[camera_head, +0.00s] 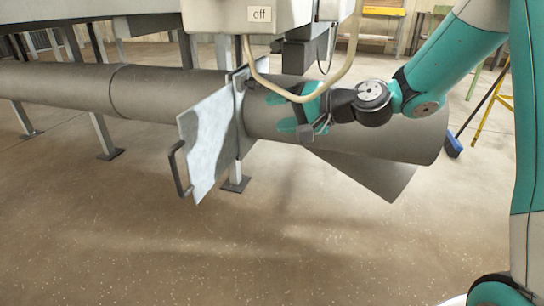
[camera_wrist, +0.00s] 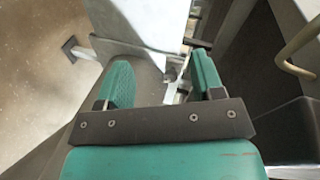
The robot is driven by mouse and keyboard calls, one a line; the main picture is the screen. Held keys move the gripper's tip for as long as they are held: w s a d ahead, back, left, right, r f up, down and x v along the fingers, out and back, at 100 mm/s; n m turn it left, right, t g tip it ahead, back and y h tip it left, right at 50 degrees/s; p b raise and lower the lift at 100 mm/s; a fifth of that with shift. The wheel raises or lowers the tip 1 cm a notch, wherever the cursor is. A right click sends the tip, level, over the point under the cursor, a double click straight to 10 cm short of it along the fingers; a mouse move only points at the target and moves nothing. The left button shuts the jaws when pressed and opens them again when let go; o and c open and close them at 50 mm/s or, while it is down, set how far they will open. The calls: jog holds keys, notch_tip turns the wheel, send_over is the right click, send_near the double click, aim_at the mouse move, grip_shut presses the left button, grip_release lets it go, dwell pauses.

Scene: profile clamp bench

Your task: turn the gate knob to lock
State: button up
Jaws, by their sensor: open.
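The gate is a flat grey metal plate (camera_head: 208,140) set upright across the round duct, with a dark pull handle (camera_head: 180,168) on its near edge. My gripper (camera_head: 288,108) is open beside the duct, right of the plate, its teal fingers pointing toward it. In the wrist view the plate (camera_wrist: 165,20) lies ahead of my gripper (camera_wrist: 162,70). A small bright metal part (camera_wrist: 175,88) shows between the fingers, nearer the right one; no grip on it is visible. I cannot tell whether it is the gate knob, and no knob shows clearly in the head view.
The grey duct (camera_head: 165,95) runs across the view on metal legs. A housing labelled "off" (camera_head: 230,15) hangs above, and a pale hose (camera_head: 258,75) loops down close to my gripper. The floor (camera_head: 300,240) in front is clear.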

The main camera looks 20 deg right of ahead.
jog(key=s+a+n+g+h, duration=0.1)
jog(key=s+a+n+g, duration=0.2)
jog(key=s, duration=0.5)
jog(key=s+a+n+g+h, duration=0.1)
jog(key=s+a+n+g, duration=0.3)
jog(key=s, duration=0.3)
jog(key=shift+s+a+f+n+h+p, duration=0.2)
jog(key=shift+s+n+h+p, duration=0.2)
jog(key=shift+n, duration=0.2)
